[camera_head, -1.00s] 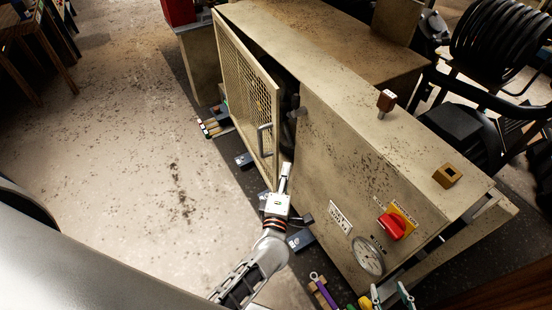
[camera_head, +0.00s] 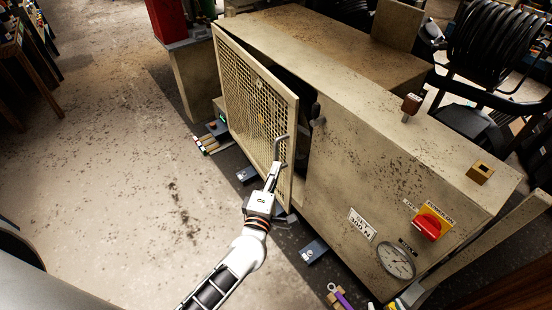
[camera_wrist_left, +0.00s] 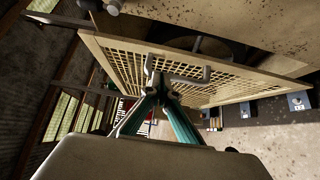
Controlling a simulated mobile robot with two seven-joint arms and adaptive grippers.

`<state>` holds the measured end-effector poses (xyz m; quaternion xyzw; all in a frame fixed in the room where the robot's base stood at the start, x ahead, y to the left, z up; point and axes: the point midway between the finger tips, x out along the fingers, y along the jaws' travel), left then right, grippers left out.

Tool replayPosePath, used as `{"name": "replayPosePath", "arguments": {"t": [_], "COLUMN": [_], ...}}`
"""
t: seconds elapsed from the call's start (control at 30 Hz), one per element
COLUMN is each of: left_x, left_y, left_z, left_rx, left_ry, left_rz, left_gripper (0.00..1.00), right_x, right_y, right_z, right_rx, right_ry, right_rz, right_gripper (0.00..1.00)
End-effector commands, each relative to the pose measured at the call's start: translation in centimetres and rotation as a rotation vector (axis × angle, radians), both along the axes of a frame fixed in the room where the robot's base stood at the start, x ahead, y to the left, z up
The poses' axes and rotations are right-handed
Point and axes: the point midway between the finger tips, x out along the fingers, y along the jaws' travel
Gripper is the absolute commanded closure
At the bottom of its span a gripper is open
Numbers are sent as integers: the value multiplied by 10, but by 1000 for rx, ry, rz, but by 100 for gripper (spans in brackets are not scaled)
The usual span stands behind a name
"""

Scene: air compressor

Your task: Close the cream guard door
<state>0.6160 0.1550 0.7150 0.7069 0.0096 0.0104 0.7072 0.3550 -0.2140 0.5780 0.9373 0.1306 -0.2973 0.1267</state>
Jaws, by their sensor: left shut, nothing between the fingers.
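The cream guard door (camera_head: 243,88) is a framed mesh panel hinged at its far left edge on the cream compressor cabinet (camera_head: 365,160). It stands partly open, with a dark gap between its near edge and the cabinet. A grey bar handle (camera_head: 281,146) sits near its free edge. My left gripper (camera_head: 273,172) is shut and empty, its tips at the outer face of the door by the lower handle. The left wrist view shows the shut fingertips (camera_wrist_left: 158,84) close to the mesh and handle (camera_wrist_left: 180,76); contact is unclear. My right gripper is not in view.
A red rotary switch (camera_head: 428,224) and a round gauge (camera_head: 396,261) are on the cabinet's near right. A dark latch (camera_head: 317,113) sits beside the door opening. Small blocks (camera_head: 205,144) lie on the floor by the cabinet. Open floor (camera_head: 110,150) lies to the left.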

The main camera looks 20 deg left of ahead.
Motion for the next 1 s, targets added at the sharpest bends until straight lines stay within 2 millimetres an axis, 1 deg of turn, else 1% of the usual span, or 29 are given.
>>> {"name": "replayPosePath", "arguments": {"t": [0.3, 0.5, 0.7, 1.0], "left_x": [53, 81, 92, 93], "left_y": [2, 3, 3, 3], "left_z": [-2, -2, -1, 0], "left_rx": [0, 1, 0, 0], "left_ry": [1, 1, 1, 1], "left_rz": [1, 2, 1, 1], "left_gripper": [100, 100, 100, 100], "right_x": [0, -1, -1, 0], "right_y": [-3, -3, -3, -2], "right_z": [-5, -10, -11, -9], "right_rx": [-9, -13, -15, -12], "right_ry": [0, 5, 6, 3], "right_rz": [5, 6, 7, 5], "right_gripper": [60, 60, 60, 60]}}
